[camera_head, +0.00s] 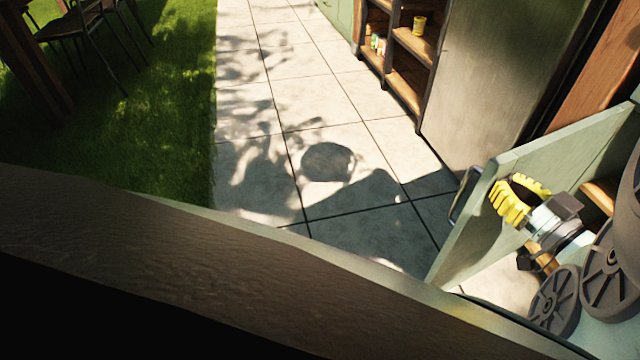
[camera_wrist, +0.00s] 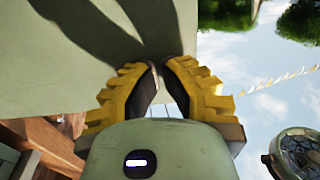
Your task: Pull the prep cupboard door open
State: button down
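The pale green prep cupboard door (camera_head: 475,235) stands swung out from the cupboard at the right of the head view. Its dark bar handle (camera_head: 462,194) is on the face turned away from my gripper, near the free edge. My gripper (camera_head: 512,203) has yellow ribbed fingers and is on the cupboard side of the door, close to its inner face. In the wrist view the fingertips (camera_wrist: 160,64) nearly meet, with nothing seen held between them. The door panel (camera_wrist: 90,50) fills the upper left there, its edge just beyond the fingertips. Whether the fingers touch it I cannot tell.
Wooden shelving (camera_head: 412,45) with a yellow cup (camera_head: 420,25) stands at the back, beside a tall grey metal panel (camera_head: 490,80). Paving (camera_head: 345,150) left of the door is clear. A dark wooden beam or edge (camera_head: 200,260) crosses the foreground. Chairs (camera_head: 90,25) stand on grass.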

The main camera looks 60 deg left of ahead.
aim_at(469, 176)
jog(key=w+a+m+t+h+p, duration=0.1)
jog(key=w+a+m+t+p, duration=0.1)
jog(key=a, duration=0.6)
jog(key=w+a+m+t+h+p, duration=0.1)
jog(key=a+t, duration=0.3)
jog(key=a, duration=0.5)
jog(key=shift+w+a+m+t+p, duration=0.3)
jog(key=shift+w+m+p, duration=0.1)
jog(key=shift+w+m, duration=0.4)
jog(key=shift+d, duration=0.15)
jog(key=p+v, duration=0.2)
jog(key=v, duration=0.4)
jog(key=p+v, duration=0.2)
jog(key=v, duration=0.5)
jog(key=shift+s+r, duration=0.1)
jog(key=shift+s, duration=0.5)
jog(key=shift+s+d+r, duration=0.1)
jog(key=shift+s+d, duration=0.05)
